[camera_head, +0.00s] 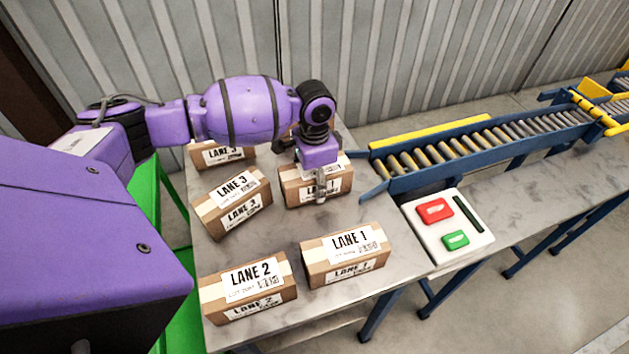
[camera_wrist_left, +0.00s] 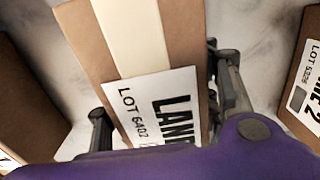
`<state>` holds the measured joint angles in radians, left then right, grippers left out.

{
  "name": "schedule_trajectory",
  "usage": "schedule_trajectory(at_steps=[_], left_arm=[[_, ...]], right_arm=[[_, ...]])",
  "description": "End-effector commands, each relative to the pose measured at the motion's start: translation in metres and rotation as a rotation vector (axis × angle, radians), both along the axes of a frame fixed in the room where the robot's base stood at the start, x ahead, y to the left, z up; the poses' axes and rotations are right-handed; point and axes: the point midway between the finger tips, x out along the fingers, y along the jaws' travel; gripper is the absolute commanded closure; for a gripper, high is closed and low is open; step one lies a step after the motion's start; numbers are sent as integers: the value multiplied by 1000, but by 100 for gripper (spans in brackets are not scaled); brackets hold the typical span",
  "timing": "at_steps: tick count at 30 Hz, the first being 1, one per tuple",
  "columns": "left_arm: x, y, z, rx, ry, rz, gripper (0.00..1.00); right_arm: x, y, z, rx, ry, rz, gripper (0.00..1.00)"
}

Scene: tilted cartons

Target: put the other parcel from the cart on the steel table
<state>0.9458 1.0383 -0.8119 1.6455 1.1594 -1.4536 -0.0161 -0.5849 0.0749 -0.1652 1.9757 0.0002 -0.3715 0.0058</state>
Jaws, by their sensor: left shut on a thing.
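My left gripper (camera_head: 320,188) is shut on a brown parcel (camera_head: 296,194) at the middle of the grey table (camera_head: 288,228). The parcel has a pale tape strip and a white label, whose lane number is partly hidden by the gripper. In the left wrist view the held parcel (camera_wrist_left: 160,45) lies between the two fingers, and its label reads "LOT 6402" with part of "LANE". It seems to rest on the tabletop. My right gripper is not in view. No parcel shows on the green frame (camera_head: 147,190), perhaps the cart, which my arm largely hides.
On the table, a LANE 1 parcel (camera_head: 345,257) and a LANE 2 parcel (camera_head: 248,290) stand in front, LANE 3 parcels (camera_head: 233,202) (camera_head: 221,154) to the left. A button box (camera_head: 447,226) and roller conveyor (camera_head: 480,146) are at right.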

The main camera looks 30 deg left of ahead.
Motion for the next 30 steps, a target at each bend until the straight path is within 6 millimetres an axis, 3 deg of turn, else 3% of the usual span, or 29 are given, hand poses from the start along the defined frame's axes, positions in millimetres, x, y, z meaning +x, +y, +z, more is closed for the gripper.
schedule_trajectory(at_steps=[4,5,9,21,26,30], left_arm=[[0,0,-3,-1,0,0,83],[0,0,-4,-1,1,0,43],[0,0,-3,-1,1,0,25],[0,0,2,0,-1,-1,25],[1,0,28,-1,-4,-1,25],[1,0,59,0,-4,0,25]], right_arm=[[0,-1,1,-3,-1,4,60],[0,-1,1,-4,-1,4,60],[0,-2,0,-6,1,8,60],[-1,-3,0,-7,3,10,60],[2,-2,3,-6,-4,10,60],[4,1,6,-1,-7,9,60]])
